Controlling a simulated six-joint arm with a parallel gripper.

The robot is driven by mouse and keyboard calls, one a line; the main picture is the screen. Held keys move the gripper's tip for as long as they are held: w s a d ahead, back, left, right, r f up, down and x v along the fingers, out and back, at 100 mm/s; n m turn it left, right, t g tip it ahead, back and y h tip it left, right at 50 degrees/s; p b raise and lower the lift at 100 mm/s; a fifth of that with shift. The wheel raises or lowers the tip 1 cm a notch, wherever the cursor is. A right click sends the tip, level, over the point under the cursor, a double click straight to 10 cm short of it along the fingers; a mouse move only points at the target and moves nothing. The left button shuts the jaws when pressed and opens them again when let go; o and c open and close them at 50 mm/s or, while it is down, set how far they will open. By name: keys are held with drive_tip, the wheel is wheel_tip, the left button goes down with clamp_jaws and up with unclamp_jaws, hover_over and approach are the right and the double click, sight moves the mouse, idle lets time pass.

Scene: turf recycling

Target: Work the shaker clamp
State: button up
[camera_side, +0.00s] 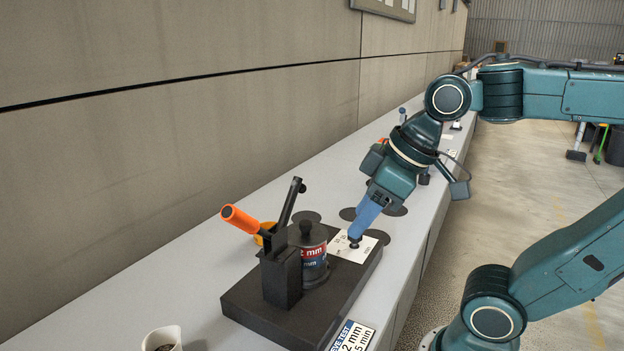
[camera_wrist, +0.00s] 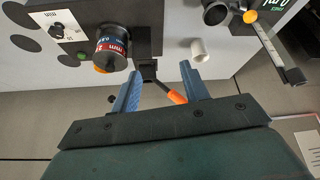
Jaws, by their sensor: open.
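The shaker clamp (camera_side: 281,277) is a black bracket on a dark base plate (camera_side: 245,302). Its orange handle (camera_side: 240,219) slants up and left, and its black bar (camera_side: 291,201) sticks up, clear of the lid. The sieve pot (camera_side: 312,262), with a red and blue "2 mm" label and a knobbed lid, stands beside the bracket. My gripper (camera_side: 357,234) is open and empty, to the right of the pot, by the black dial (camera_side: 354,243). In the wrist view the orange handle (camera_wrist: 177,97) shows between my spread fingers (camera_wrist: 160,70), apart from them.
A white cup (camera_side: 162,338) stands at the near end of the bench. A "2 mm, 5 min" card (camera_side: 352,337) lies by the base's front edge. Dark round discs (camera_wrist: 26,43) lie on the bench behind the plate. The wall (camera_side: 170,150) runs along the bench's left side.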

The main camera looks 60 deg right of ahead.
drive_tip(key=shift+s+d+f+m+h, duration=0.15)
drive_tip(key=shift+s+d+f+m, duration=0.25)
drive_tip(key=shift+s+f+m, duration=0.25)
drive_tip(key=shift+s+d+f+m+h, duration=0.15)
drive_tip(key=shift+s+d+f+m, duration=0.25)
drive_tip(key=shift+s+m, duration=0.3)
wheel_tip(320, 180, up, 11)
drive_tip(key=n+g, duration=0.3)
drive_tip(key=n, duration=1.2)
hover_over(252, 224)
drive_tip(key=s+a, duration=0.2)
drive_tip(key=a, duration=0.1)
drive_tip(key=shift+w+a+n+h, duration=0.15)
drive_tip(key=shift+w+n+h, duration=0.15)
drive_tip(key=shift+w, duration=0.1)
drive_tip(key=shift+f, duration=0.1)
drive_tip(key=shift+x, duration=6.8)
drive_tip(key=shift+s, duration=0.1)
